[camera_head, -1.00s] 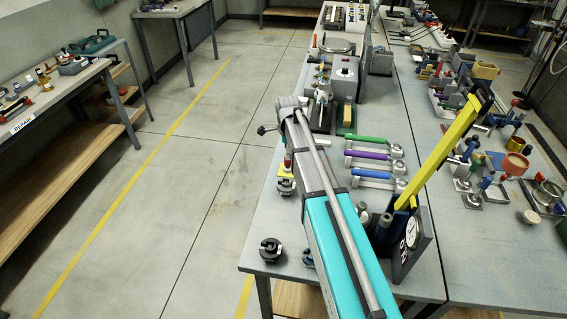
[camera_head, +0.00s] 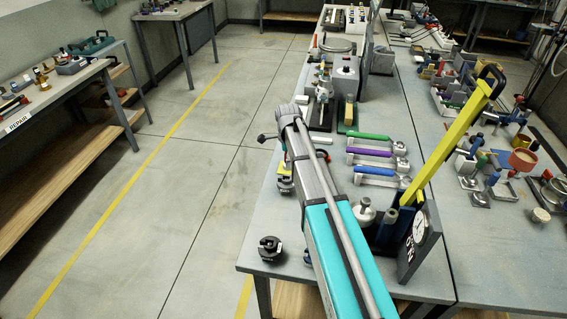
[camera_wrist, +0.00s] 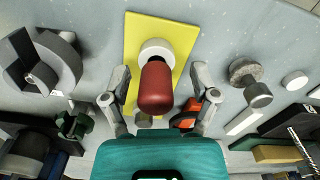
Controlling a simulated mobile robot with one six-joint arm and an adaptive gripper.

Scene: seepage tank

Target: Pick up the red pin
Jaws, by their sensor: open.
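The red pin (camera_wrist: 156,88) stands in the wrist view with its rounded red head toward the camera. A white collar (camera_wrist: 156,48) shows behind the head, over a yellow plate (camera_wrist: 184,30). My gripper (camera_wrist: 160,84) is open, with one finger to the left of the pin and one to the right. Gaps show between the red head and both fingers, so it is not held. In the head view my arm hides the pin.
A grey round fitting (camera_wrist: 250,80) lies right of the plate and a dark grey clamp-like part (camera_wrist: 42,62) lies left. An orange-red part (camera_wrist: 186,118) shows by the right finger. In the head view, several coloured-handled tools (camera_head: 370,153) and a yellow lever (camera_head: 450,137) stand right of my arm.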

